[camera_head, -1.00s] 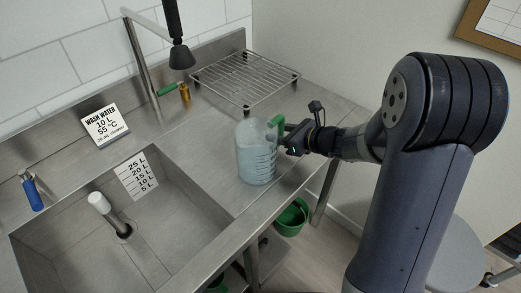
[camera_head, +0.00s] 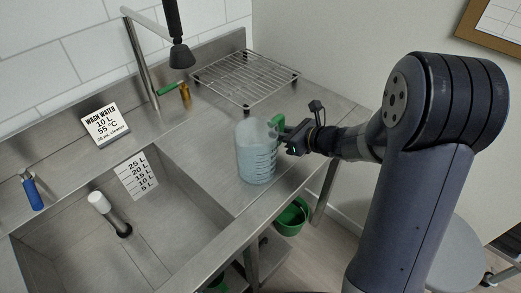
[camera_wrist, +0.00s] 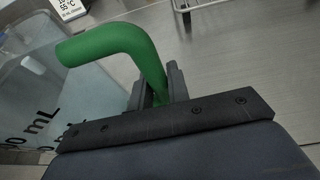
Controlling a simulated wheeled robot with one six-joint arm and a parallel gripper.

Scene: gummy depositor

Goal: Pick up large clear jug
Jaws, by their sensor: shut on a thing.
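The large clear jug (camera_head: 256,158) stands upright at the right of the sink, on or very close to the steel counter; I cannot tell if its base touches. It has dark volume marks and a green handle (camera_head: 277,122) on its right side. My gripper (camera_head: 287,134) reaches in from the right and is shut on the handle. In the wrist view the green handle (camera_wrist: 118,42) runs down between my two fingers (camera_wrist: 160,85), and the jug's clear wall (camera_wrist: 70,85) is at the left. The lower handle is hidden by my gripper.
A wire rack (camera_head: 245,78) stands behind the jug. A faucet (camera_head: 142,65) and sprayer (camera_head: 181,55) rise at the back. A green bucket (camera_head: 292,216) is below the counter.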

